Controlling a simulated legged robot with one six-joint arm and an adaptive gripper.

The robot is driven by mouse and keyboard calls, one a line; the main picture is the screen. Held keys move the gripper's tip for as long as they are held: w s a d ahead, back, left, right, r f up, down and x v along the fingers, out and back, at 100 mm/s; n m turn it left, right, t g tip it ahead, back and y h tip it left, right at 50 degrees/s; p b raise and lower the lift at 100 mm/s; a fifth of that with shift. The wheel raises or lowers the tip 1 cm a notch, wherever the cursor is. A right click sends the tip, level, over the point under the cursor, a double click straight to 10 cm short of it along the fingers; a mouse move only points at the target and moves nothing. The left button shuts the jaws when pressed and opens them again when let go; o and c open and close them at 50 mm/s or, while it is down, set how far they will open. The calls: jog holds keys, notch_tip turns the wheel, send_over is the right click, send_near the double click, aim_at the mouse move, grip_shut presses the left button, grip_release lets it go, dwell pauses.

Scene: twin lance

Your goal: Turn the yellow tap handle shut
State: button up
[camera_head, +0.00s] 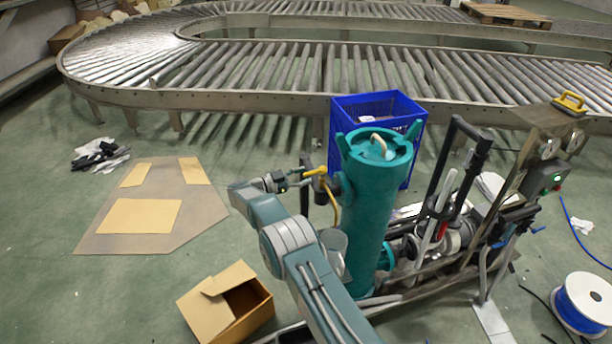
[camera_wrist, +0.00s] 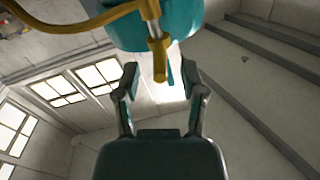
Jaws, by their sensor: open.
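The yellow tap handle (camera_head: 316,171) sits on a small brass valve at the left side of a teal upright cylinder (camera_head: 372,215). In the wrist view, a yellow bar end (camera_wrist: 160,62), which looks like the handle, points down between my fingertips. My gripper (camera_head: 299,177) is just left of the handle in the head view. In the wrist view my gripper (camera_wrist: 162,76) is open, with one finger on each side of the bar end and a gap to both. Contact cannot be told from the head view.
A yellow hose (camera_head: 335,207) curves down from the valve. A blue crate (camera_head: 345,108) stands behind the cylinder, and pump machinery (camera_head: 450,225) is at its right. The floor left of my gripper holds flat cardboard (camera_head: 150,235).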

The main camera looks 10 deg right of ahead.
jog(key=v, duration=1)
jog(key=shift+a, duration=0.3)
